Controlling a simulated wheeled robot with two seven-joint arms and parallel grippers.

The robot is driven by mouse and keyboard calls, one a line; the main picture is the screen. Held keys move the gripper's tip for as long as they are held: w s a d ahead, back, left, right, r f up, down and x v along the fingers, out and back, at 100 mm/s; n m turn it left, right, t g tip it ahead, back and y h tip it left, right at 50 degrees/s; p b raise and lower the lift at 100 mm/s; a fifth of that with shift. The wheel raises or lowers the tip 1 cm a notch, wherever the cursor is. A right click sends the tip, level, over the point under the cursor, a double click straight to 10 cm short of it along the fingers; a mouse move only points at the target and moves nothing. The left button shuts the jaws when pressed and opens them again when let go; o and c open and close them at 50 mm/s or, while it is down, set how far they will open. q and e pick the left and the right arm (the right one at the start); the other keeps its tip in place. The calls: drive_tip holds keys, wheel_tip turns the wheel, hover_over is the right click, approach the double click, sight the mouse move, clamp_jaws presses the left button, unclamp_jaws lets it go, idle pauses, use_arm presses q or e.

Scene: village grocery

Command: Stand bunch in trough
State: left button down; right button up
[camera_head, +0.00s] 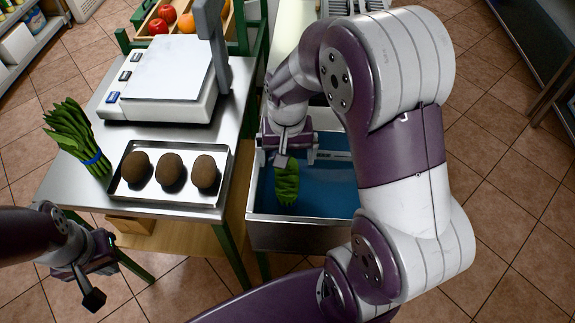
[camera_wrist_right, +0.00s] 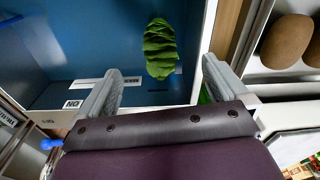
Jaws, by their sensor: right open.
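A metal trough (camera_head: 262,232) with a blue inside stands right of the steel table. A green leafy bunch (camera_head: 287,183) is in it, near the left side; in the wrist view the bunch (camera_wrist_right: 160,48) shows as overlapping leaves, its lower part not clear. My right gripper (camera_head: 288,160) is above the trough, close to the bunch in the head view. In the wrist view its fingers (camera_wrist_right: 160,90) are wide apart with nothing between them, and the bunch lies beyond them.
The steel table (camera_head: 90,190) bears a tray (camera_head: 170,196) with three brown round items and a white scale (camera_head: 165,75). A produce crate (camera_head: 185,20) with red and orange fruit is behind. Tiled floor is open at the right.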

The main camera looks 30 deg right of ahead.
drive_tip(key=s+a+n, duration=0.3)
drive_tip(key=s+n, duration=0.2)
drive_tip(key=s, duration=0.2)
drive_tip(key=shift+a+t, duration=0.3)
drive_tip(key=shift+t, duration=0.1)
